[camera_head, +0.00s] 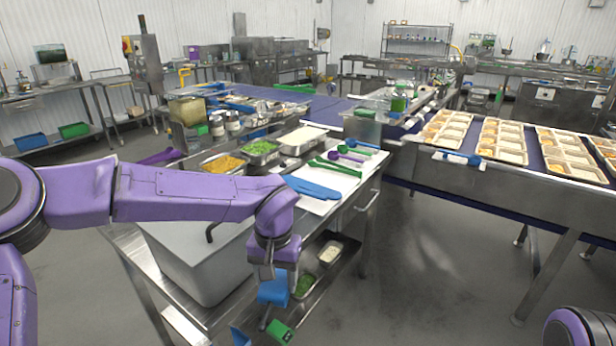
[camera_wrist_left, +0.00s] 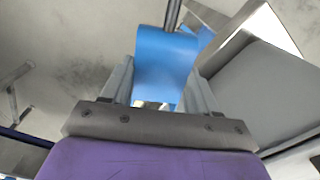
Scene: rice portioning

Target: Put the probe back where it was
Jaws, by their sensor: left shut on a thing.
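My left gripper (camera_head: 276,275) hangs in front of the steel prep cart and is shut on the blue handle of the probe (camera_head: 274,292). The probe's thin dark stem points down from the handle, and its tip is hard to make out. In the left wrist view the blue probe handle (camera_wrist_left: 165,62) sits between the two grey fingers of the gripper (camera_wrist_left: 160,92), with the stem running toward the top edge. A blue piece (camera_head: 240,337) and a green piece (camera_head: 280,331) show low on the cart, below the probe. My right gripper is out of view.
The cart top holds pans of yellow (camera_head: 222,164) and green food (camera_head: 260,149), a white board with spoons (camera_head: 335,166) and blue gloves (camera_head: 312,188). A lower shelf (camera_head: 331,252) holds small pans. A conveyor with food trays (camera_head: 500,145) stands right. Floor is clear between.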

